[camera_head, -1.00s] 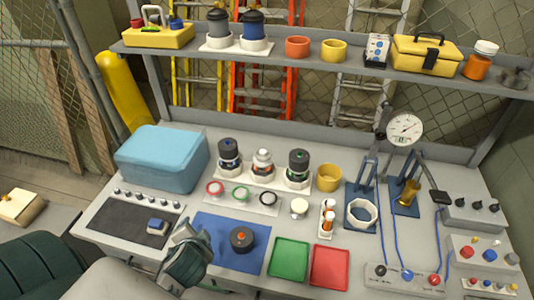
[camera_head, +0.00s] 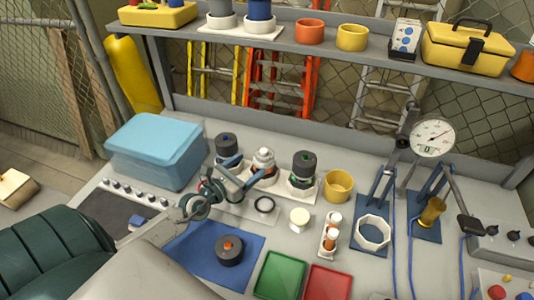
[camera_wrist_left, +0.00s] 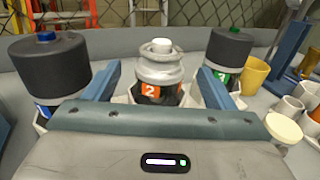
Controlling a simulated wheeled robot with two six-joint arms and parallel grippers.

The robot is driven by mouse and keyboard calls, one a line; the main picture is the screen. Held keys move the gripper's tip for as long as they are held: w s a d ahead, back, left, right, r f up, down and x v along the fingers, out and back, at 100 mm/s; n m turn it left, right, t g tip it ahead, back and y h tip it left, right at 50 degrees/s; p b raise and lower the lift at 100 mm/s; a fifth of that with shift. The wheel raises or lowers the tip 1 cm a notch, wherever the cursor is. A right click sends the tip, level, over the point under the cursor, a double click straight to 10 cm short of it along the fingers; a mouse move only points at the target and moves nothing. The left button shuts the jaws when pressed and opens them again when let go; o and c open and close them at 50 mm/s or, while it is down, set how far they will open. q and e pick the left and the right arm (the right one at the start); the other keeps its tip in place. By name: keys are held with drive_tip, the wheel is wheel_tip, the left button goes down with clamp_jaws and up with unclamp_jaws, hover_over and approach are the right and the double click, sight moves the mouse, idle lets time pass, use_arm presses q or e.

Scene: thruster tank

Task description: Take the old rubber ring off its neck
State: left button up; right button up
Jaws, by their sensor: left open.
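The middle tank (camera_head: 263,161) has no dark cap. In the left wrist view this tank (camera_wrist_left: 160,70) bears an orange label 2 and has a grey shoulder and a pale neck top. I cannot make out a rubber ring on the neck. My left gripper (camera_head: 249,167) is open in front of this tank. In the wrist view its two fingers (camera_wrist_left: 158,88) point toward the tank, one on either side, with nothing held. A dark cap with an orange centre (camera_head: 229,249) lies on the blue mat (camera_head: 190,240). My right gripper is not in view.
Capped tanks stand left (camera_head: 226,144) and right (camera_head: 303,166) of the middle one, close to my fingers. A yellow cup (camera_head: 338,186), green tray (camera_head: 279,275) and red tray (camera_head: 328,283) stand to the right.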

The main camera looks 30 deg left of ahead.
sight(269, 151)
use_arm(q)
drive_tip(key=w, duration=0.3)
drive_tip(key=shift+w+d+r, duration=0.1)
drive_tip(key=shift+w+d, duration=0.2)
drive_tip(key=shift+d, duration=0.05)
drive_tip(key=shift+w+d, duration=0.15)
drive_tip(key=shift+w, duration=0.65)
drive_tip(key=w, duration=0.4)
drive_tip(key=shift+w+d+r, duration=0.15)
drive_tip(key=shift+d, duration=0.25)
drive_tip(key=shift+c, duration=0.8)
drive_tip(key=c, duration=0.9)
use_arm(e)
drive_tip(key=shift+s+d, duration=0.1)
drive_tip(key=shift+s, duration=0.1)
use_arm(q)
drive_tip(key=shift+r, duration=0.1)
